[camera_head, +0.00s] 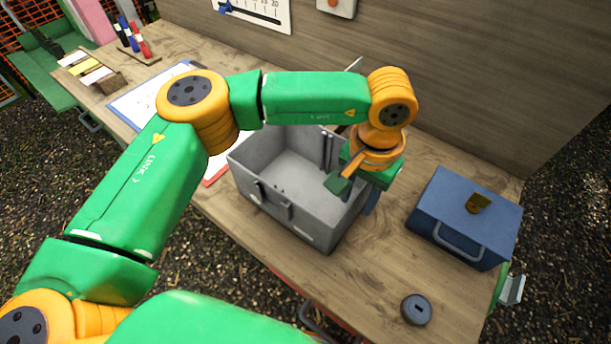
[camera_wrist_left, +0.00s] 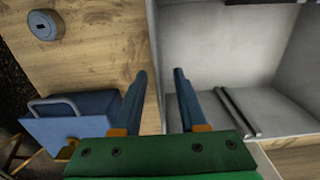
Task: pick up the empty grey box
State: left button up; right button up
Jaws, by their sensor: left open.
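The empty grey box (camera_head: 290,213) stands open on the wooden table, with a latch on its front wall. The arm partly covers its back and right end. In the left wrist view the box's inside (camera_wrist_left: 215,50) shows bare grey walls and a ridged strip. My left gripper (camera_head: 359,200) is at the box's right end, pointing down. In the left wrist view the left gripper (camera_wrist_left: 160,76) is open, with one blue finger on the outer side of the box wall and the other on the inner side. Whether the fingers touch the wall cannot be told. My right gripper is not in view.
A closed blue box (camera_head: 465,218) with a handle stands to the right. A dark round disc (camera_head: 416,309) lies near the front right corner of the table (camera_head: 350,290). A clipboard (camera_head: 135,103) lies behind left, and a wooden wall rises behind.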

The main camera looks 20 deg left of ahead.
pick_arm(q)
jog(key=shift+s+f, duration=0.1)
jog(key=shift+f, duration=1)
grip_shut()
dwell(0.5)
